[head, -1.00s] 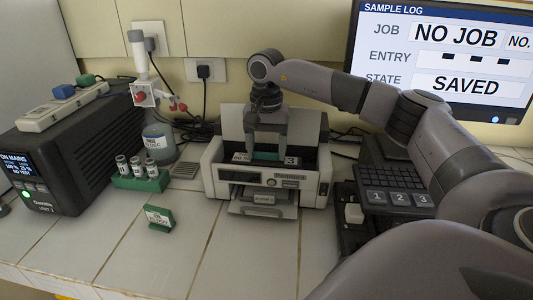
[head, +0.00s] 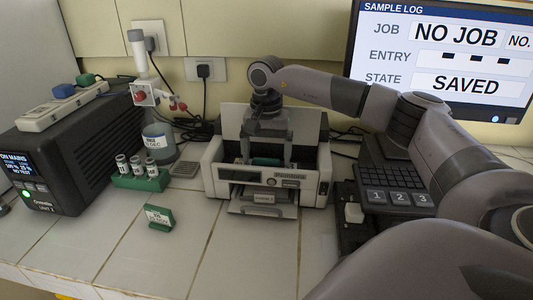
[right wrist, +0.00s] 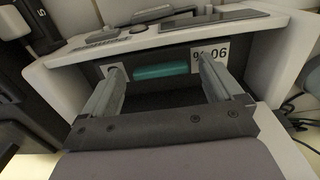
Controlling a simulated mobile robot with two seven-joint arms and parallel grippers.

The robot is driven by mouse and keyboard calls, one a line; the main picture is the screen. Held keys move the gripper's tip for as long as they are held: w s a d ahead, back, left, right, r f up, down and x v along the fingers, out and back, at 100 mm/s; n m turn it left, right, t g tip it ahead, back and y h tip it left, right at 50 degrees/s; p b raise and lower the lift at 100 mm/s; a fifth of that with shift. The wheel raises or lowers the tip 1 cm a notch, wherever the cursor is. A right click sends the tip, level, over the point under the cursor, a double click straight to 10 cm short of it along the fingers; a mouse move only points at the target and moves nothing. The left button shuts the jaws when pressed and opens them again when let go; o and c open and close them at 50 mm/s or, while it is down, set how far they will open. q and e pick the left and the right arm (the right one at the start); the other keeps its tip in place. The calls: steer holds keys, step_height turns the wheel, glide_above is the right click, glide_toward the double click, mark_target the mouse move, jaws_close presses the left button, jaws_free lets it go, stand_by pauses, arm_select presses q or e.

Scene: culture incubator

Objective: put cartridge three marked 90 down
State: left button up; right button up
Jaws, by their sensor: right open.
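The cartridge, a dark bar with a teal middle (head: 266,161), lies low in the open top bay of the white printer-like machine (head: 213,170). My right gripper (head: 267,153) reaches down into the bay from above. Its two fingers are apart, one near each end of the cartridge; whether they touch it I cannot tell. My left gripper is not in view.
A green rack with several vials (head: 140,180) and a small green-based sign (head: 159,217) stand left of the machine. A black power unit (head: 72,150) is at far left. A keypad (head: 392,187) stands to the right.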

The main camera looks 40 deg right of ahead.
mark_target(267, 159)
step_height(267, 159, up, 12)
stand_by(0.4)
steer(key=shift+f, duration=0.1)
stand_by(0.4)
